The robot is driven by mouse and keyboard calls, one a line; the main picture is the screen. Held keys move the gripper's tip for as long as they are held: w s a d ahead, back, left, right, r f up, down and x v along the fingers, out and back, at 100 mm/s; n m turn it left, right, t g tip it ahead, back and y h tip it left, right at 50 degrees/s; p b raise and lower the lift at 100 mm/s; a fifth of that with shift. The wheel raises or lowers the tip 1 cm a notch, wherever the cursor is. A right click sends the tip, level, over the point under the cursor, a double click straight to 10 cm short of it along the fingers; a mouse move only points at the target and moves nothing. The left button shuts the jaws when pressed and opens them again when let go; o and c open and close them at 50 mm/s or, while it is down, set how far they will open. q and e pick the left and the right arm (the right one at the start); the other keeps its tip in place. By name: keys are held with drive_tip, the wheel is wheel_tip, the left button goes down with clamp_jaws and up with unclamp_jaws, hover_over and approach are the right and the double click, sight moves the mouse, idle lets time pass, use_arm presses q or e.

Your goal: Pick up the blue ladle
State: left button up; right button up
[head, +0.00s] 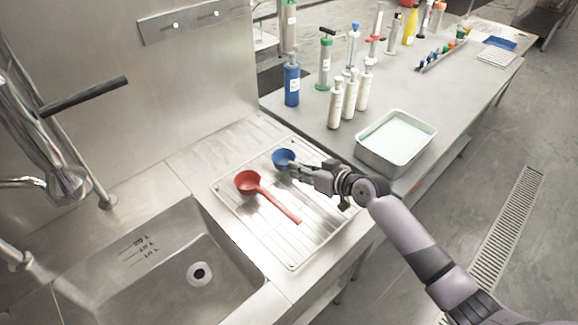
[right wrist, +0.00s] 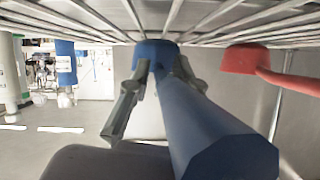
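The blue ladle (head: 284,158) lies on the ribbed metal drainboard, with its bowl at the far edge. In the head view, my right gripper (head: 298,170) is at the ladle just beside the bowl and covers most of its handle. In the right wrist view, the blue ladle (right wrist: 205,125) has its thick handle running towards the camera, between the two fingers of my right gripper (right wrist: 162,75). The fingertips are close to the handle near the bowl. I cannot tell whether they press on it. My left gripper is not in view.
A red ladle (head: 270,198) lies on the drainboard (head: 290,255), close to the blue one. The sink (head: 165,255) is at the lower left. A metal tray (head: 396,140) and several bottles, including a blue one (head: 292,84), stand on the table behind.

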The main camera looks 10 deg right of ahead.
clamp_jaws()
drive_tip(key=shift+r, duration=0.1)
